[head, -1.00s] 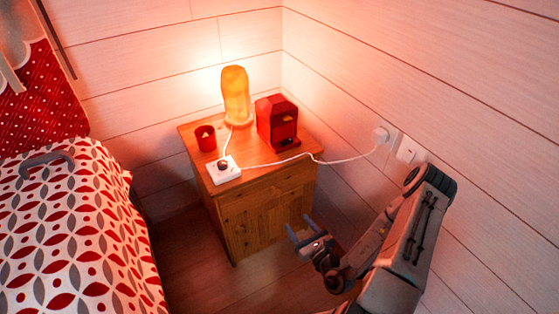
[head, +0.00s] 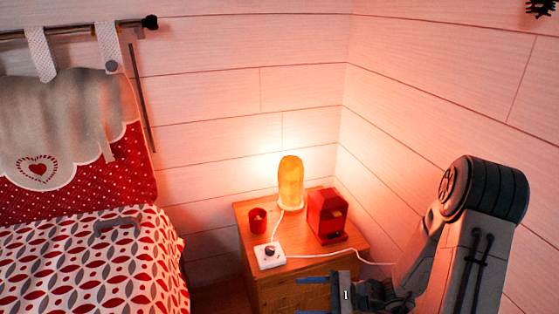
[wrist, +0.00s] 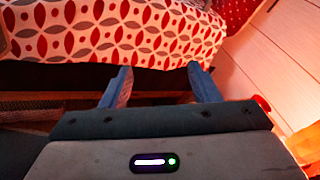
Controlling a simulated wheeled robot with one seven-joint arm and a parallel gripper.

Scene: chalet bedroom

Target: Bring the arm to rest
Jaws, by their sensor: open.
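My gripper (head: 312,294) is at the lower middle of the head view, in front of the wooden nightstand (head: 285,293), with its blue fingers pointing left. In the wrist view my gripper (wrist: 159,84) is open, its two fingers wide apart with nothing between them. The patterned bed (wrist: 125,32) lies beyond the fingertips. My arm is folded at the right of the head view. Whether the gripper touches the nightstand is not clear, but it looks apart from it.
On the nightstand are a lit lamp (head: 290,183), a red cup (head: 257,220), a red machine (head: 327,216) and a white socket block (head: 269,256) with a cable. White plank walls close the corner behind. The bed (head: 90,265) is at left, with a grey curved thing (head: 117,224) on it.

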